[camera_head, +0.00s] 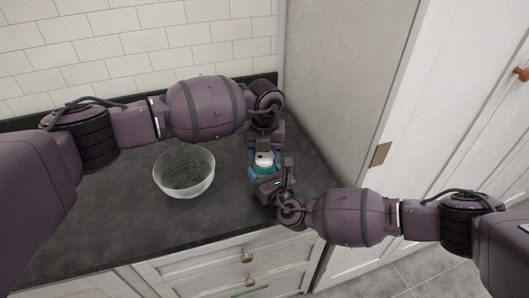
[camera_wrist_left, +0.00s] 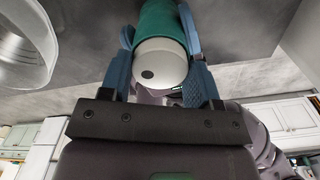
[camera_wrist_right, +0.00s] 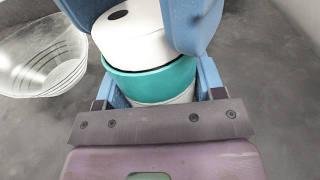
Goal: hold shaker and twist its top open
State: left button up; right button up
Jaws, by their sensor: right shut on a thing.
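The shaker (camera_head: 265,162) stands near the counter's front right, with a white top, a teal band and a white lower body. The right wrist view shows its white top (camera_wrist_right: 128,38) with a dark spot, and its teal band (camera_wrist_right: 150,80). My right gripper (camera_head: 266,175) is shut on the shaker's body from the front, below the top. My left gripper (camera_head: 263,151) reaches in from behind, with its blue fingers on both sides of the white top (camera_wrist_left: 160,67). Whether those fingers press on the top cannot be told. The fingers hide part of the shaker.
A clear glass bowl (camera_head: 184,188) stands on the dark counter (camera_head: 110,215), left of the shaker. A tall grey side panel (camera_head: 340,90) rises close on the right. White drawers (camera_head: 210,270) lie below the counter's front edge. The counter left of the bowl is clear.

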pick_arm(q)
jog(key=shift+c, duration=0.9)
jog(key=shift+n, duration=0.4)
jog(key=n, duration=0.3)
jog(key=shift+n, duration=0.4)
jog(key=n, duration=1.1)
jog(key=shift+n, duration=0.3)
jog(key=n, duration=0.5)
jog(key=shift+n, duration=0.4)
